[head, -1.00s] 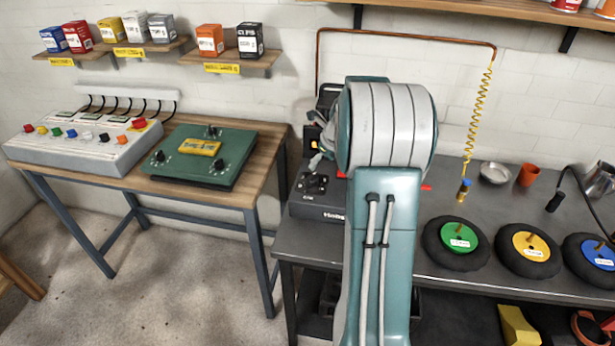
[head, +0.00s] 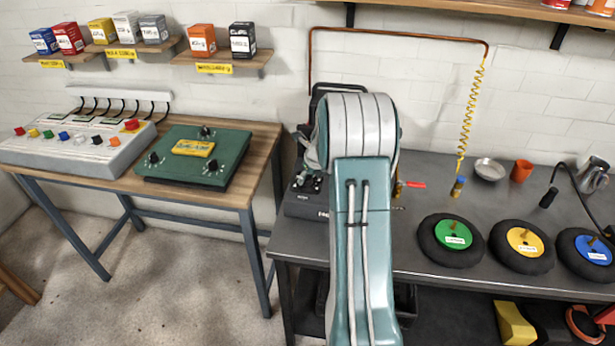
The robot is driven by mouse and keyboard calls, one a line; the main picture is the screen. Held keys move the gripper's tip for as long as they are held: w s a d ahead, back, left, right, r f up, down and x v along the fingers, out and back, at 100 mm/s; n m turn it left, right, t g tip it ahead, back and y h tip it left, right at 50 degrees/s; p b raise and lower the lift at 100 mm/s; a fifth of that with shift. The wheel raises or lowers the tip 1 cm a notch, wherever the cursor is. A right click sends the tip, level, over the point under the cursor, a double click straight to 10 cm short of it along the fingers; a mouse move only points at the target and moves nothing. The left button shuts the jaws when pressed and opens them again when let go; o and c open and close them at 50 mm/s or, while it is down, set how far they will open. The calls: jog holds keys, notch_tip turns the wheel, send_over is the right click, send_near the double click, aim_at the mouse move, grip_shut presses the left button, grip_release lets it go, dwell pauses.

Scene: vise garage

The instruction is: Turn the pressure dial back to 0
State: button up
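A dark machine (head: 300,203) with small black knobs on top stands at the left end of the metal bench, largely hidden behind my arm. I cannot make out a pressure dial or its reading on it. A green box (head: 195,157) with a yellow label and several black knobs lies on the wooden table to the left. I cannot tell whether one of these knobs is the pressure dial. My gripper is hidden behind my arm, so its opening and anything in it cannot be seen.
A grey panel (head: 75,160) with coloured buttons sits on the wooden table. Wheels with green (head: 453,234), yellow (head: 525,242) and blue (head: 594,250) hubs lie on the metal bench (head: 420,290). A yellow coiled hose (head: 471,110) hangs above it. A red-handled valve (head: 414,184) is right of my arm.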

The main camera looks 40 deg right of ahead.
jog(key=shift+c, duration=1.1)
